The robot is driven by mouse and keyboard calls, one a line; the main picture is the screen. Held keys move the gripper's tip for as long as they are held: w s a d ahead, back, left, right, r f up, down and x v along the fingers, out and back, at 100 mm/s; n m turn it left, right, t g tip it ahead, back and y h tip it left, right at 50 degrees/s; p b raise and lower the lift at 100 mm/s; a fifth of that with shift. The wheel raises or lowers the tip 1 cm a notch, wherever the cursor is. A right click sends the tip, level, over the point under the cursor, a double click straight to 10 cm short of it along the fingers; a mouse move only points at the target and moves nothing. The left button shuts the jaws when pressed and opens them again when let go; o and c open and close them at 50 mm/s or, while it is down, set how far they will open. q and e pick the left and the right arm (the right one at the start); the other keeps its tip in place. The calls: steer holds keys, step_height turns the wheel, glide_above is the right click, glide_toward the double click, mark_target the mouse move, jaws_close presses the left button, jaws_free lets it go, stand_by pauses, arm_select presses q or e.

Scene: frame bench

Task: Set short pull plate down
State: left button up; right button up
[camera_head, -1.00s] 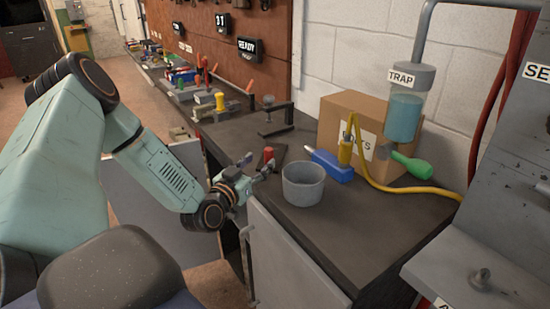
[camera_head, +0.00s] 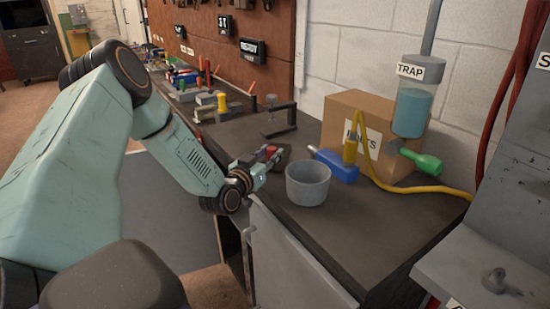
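The short pull plate (camera_head: 283,155) is a small dark plate with a red handle. It is at the left part of the dark bench top, behind the grey cup. My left gripper (camera_head: 269,157) is at the red handle, with its fingers on either side of it, and looks closed on it. The fingers hide part of the handle. The plate looks tilted, and I cannot tell whether it touches the bench. My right gripper is not in view.
A grey cup (camera_head: 307,184) stands just right of my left gripper. Behind it are a blue tool (camera_head: 337,166), a cardboard box (camera_head: 372,119) and a yellow hose (camera_head: 420,189). A dark clamp stand (camera_head: 279,121) is behind the plate. The bench front right of the cup is clear.

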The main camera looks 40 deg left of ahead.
arm_select(q)
steer(key=shift+s+d+r, duration=0.1)
steer(key=shift+d+r, duration=0.1)
steer(key=c, duration=0.3)
steer(key=shift+a+f, duration=0.1)
steer(key=shift+a, duration=0.1)
jaws_close()
steer(key=shift+d, duration=0.1)
step_height(320, 180, up, 10)
steer(key=p, duration=0.5)
